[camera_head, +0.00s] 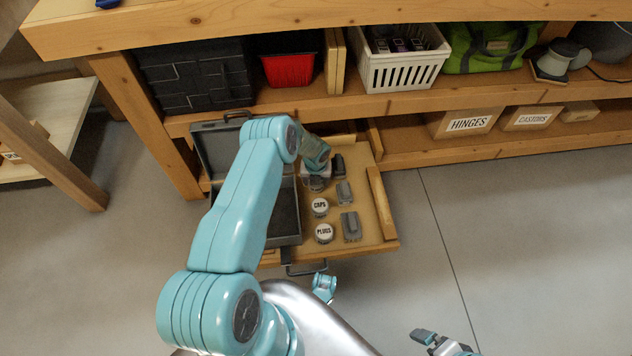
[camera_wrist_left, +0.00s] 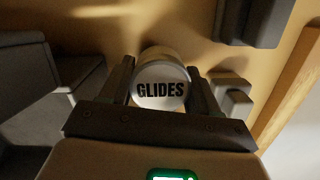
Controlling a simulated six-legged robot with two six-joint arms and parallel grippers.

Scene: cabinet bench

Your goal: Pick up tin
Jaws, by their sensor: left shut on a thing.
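The tin (camera_wrist_left: 160,92) is a round container with a pale lid reading GLIDES. In the wrist view it sits between the two dark fingers of my left gripper (camera_wrist_left: 162,88), which is shut on it. In the head view my left gripper (camera_head: 317,182) is over the pulled-out drawer (camera_head: 375,228), and its wrist hides most of this tin. I cannot tell whether the tin is lifted off the drawer floor. Two similar tins, CAPS (camera_head: 320,206) and PLUGS (camera_head: 324,233), stand nearer the drawer front.
Grey blocks (camera_head: 350,226) stand in the drawer right of the tins. An open grey case (camera_head: 285,220) fills the drawer's left side, partly behind my arm. The wooden bench shelf (camera_head: 290,103) overhangs the drawer's back. The floor (camera_head: 520,240) to the right is clear.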

